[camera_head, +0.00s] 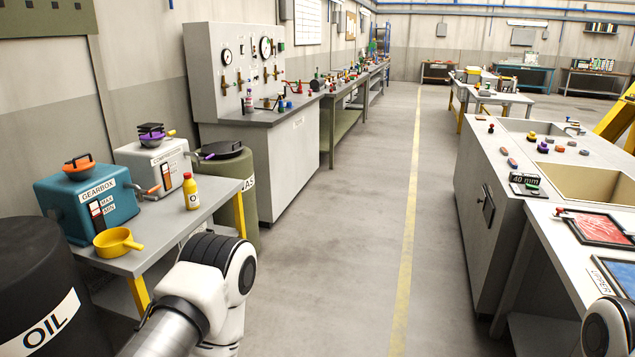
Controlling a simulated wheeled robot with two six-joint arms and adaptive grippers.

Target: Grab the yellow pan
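The yellow pan (117,242) sits on the front part of the grey table (163,221) at the left, close to its near edge. It is round and open at the top, and a short handle points to the right. My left arm comes in low in the picture, to the right of the pan and apart from it. The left gripper is not visible. Only a small piece of my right arm shows at the bottom right corner, and the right gripper is out of the picture.
A teal gearbox (88,204), an oil bottle (190,191) and a grey box (147,165) stand on the same table. A black oil barrel (45,285) stands in front of it at the left. The aisle floor (345,240) is clear.

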